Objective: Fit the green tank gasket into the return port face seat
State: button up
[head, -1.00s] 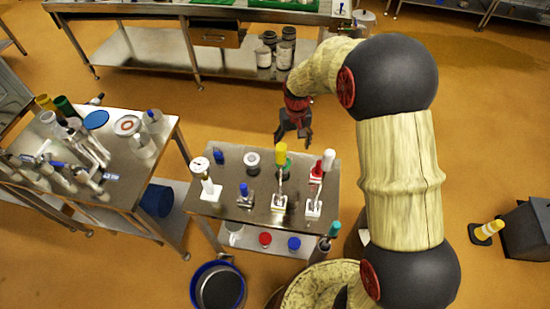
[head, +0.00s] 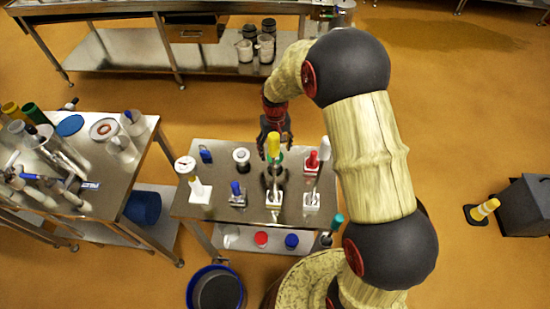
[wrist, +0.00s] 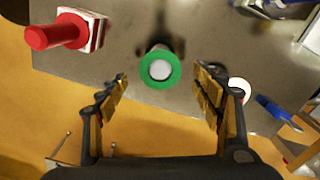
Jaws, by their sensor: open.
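The green gasket (wrist: 160,67) shows in the wrist view as a thick green ring with a pale round centre. I cannot tell whether it lies on or around the part under it. In the head view my gripper (head: 276,138) hangs over the far edge of the small steel table. I cannot tell which part is the return port face seat.
The small steel table (head: 222,210) holds a red-topped fitting (head: 311,160), blue-handled fitting (head: 236,188), white gauge stand (head: 197,190), round white-rimmed part (head: 241,156) and blue piece (head: 205,154). A crowded table (head: 97,190) stands left. A long bench (head: 110,10) stands behind.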

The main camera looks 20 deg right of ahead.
jog(key=shift+f, duration=1.15)
jog(key=shift+f, duration=0.25)
jog(key=c, duration=0.3)
jog(key=c, duration=0.4)
jog(key=shift+c, duration=0.6)
